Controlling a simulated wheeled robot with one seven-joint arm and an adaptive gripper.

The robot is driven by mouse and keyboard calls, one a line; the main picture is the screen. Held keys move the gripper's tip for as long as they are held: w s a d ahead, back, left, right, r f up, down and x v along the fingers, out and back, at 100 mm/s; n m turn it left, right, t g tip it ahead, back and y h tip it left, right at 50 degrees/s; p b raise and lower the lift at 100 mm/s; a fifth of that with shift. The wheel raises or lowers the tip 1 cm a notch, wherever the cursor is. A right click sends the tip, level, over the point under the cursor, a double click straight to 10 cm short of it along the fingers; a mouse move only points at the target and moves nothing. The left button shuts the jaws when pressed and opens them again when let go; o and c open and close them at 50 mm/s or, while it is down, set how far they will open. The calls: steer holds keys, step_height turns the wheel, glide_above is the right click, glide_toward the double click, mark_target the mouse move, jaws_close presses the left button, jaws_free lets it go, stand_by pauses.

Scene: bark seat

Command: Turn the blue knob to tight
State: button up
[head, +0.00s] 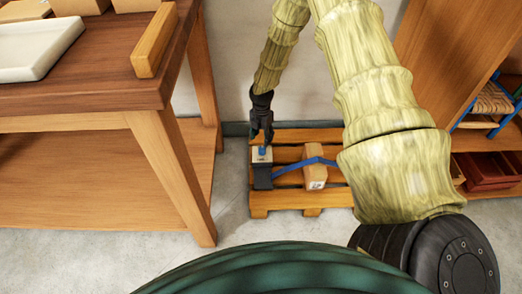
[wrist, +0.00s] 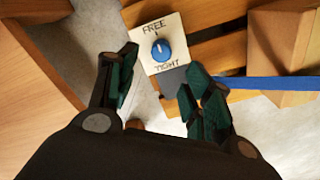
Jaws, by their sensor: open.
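The blue knob (wrist: 161,50) sits in the middle of a white plate (wrist: 147,23) in the wrist view. The plate reads FREE at its top and TIGHT at its bottom. A pale mark on the knob points toward FREE. My gripper (wrist: 160,80) is open, its two dark fingers apart and nothing between them. The knob shows just beyond the fingertips, between their lines. In the head view the blue knob (head: 262,151) is small on a dark post, with my gripper (head: 264,138) right above it. I cannot tell whether they touch.
The post stands on a wooden pallet (head: 287,197). A blue strap (head: 290,168) runs from it over a cardboard box (head: 314,167) to its right. A wooden workbench (head: 90,100) stands at left, and a shelf unit (head: 450,50) at right. Grey floor lies in front.

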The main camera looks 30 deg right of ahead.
mark_target(261, 149)
step_height(261, 149, down, 8)
steer(key=b, duration=0.2)
steer(key=shift+b, duration=0.3)
